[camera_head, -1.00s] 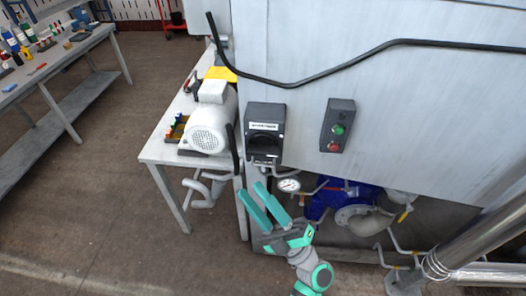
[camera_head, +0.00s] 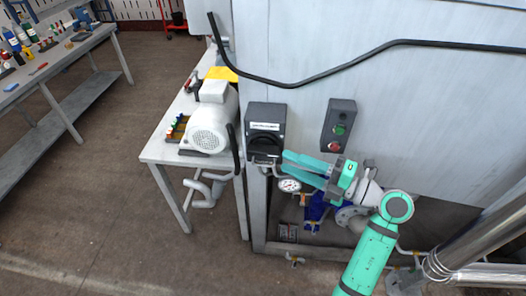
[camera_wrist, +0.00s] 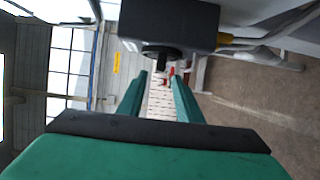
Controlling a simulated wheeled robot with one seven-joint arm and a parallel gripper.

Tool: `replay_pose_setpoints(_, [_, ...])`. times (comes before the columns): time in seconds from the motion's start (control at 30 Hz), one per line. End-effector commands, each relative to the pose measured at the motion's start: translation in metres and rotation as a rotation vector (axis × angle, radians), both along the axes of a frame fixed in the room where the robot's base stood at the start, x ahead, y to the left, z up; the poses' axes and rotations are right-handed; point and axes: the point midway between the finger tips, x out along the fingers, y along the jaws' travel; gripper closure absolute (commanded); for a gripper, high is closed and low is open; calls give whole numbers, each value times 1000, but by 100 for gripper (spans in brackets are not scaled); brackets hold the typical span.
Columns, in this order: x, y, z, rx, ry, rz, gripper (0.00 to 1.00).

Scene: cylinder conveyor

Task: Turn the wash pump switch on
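A dark switch box (camera_head: 265,117) with a white label is mounted on the grey panel; I cannot read the label. Its black rotary knob (camera_head: 265,148) is at the lower part of the box. In the wrist view the box (camera_wrist: 170,22) is at the top, with the knob (camera_wrist: 160,55) jutting out below it. My gripper (camera_head: 286,164) has teal fingers and is just right of and below the knob in the head view. In the wrist view my gripper (camera_wrist: 159,80) is open and empty, with the knob ahead of the gap. I see no contact; the knob's setting is unclear.
A second box with a green and a red button (camera_head: 338,126) is to the right on the panel (camera_head: 430,110). A pressure gauge (camera_head: 290,185) and pipes are below. A white motor (camera_head: 212,125) stands on a table (camera_head: 160,150) at left. A black cable (camera_head: 330,75) runs above.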

Motion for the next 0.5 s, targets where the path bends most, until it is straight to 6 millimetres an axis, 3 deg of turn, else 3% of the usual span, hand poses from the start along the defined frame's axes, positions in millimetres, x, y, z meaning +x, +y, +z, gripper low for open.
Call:
replay_pose_setpoints(0.23, [21, 41, 0, 1, 0, 5, 68])
replay_pose_setpoints(0.5, [38, 72, 0, 1, 0, 2, 68])
